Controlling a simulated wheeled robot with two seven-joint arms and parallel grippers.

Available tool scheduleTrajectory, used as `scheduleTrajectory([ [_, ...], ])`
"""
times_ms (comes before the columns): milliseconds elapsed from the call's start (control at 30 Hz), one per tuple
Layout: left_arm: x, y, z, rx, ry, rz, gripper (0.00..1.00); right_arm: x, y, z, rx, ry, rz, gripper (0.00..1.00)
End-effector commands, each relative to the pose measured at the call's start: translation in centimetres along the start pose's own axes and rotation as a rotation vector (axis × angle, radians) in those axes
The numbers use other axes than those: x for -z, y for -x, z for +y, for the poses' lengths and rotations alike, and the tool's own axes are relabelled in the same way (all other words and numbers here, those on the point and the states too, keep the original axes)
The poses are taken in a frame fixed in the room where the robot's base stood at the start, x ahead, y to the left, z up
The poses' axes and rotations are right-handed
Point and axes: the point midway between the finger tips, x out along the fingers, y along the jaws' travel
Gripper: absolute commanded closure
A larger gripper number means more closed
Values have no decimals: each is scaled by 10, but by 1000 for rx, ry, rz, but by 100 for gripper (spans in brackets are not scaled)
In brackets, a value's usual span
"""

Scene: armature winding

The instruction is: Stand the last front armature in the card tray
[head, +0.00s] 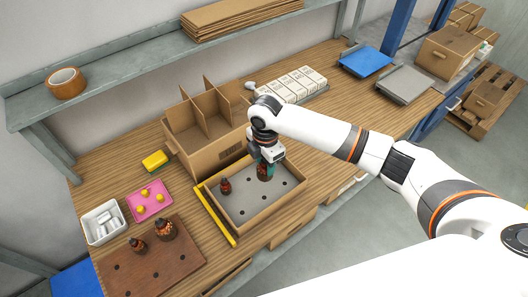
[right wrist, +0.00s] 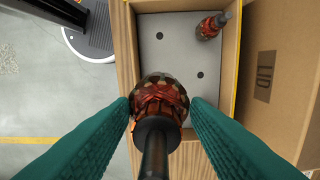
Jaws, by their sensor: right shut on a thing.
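The card tray (head: 273,217) has a grey insert (head: 244,206) with several holes. One copper-wound armature (head: 226,186) stands in the left part of the tray; it also shows at the top of the right wrist view (right wrist: 210,27). My right gripper (head: 265,165) is over the back right part of the tray, pointing down. Its teal fingers are shut on another armature (right wrist: 159,100), with the dark shaft toward the wrist camera. The fingers and armature body hide its lower end, so I cannot tell whether it touches the insert. My left gripper is not in view.
A brown holed board (head: 150,266) at the front left bears two armatures, a larger (head: 165,229) and a smaller one (head: 138,245). A divided cardboard box (head: 205,152) stands close behind the tray. A pink tray (head: 151,202) and white bin (head: 103,223) are at left.

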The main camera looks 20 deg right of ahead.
Motion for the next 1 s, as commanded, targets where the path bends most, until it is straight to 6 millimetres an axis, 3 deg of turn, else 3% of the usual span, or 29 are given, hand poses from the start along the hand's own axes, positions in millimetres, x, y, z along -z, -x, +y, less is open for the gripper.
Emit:
scheduleTrajectory([
  [200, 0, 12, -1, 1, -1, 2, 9, 0, -2, -6, -11, 170, 8, 91],
  [700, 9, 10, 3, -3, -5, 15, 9, 0, -27, -6, -12, 190, 8, 91],
  [1000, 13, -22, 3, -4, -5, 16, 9, 0, -57, -6, -10, 190, 9, 91],
])
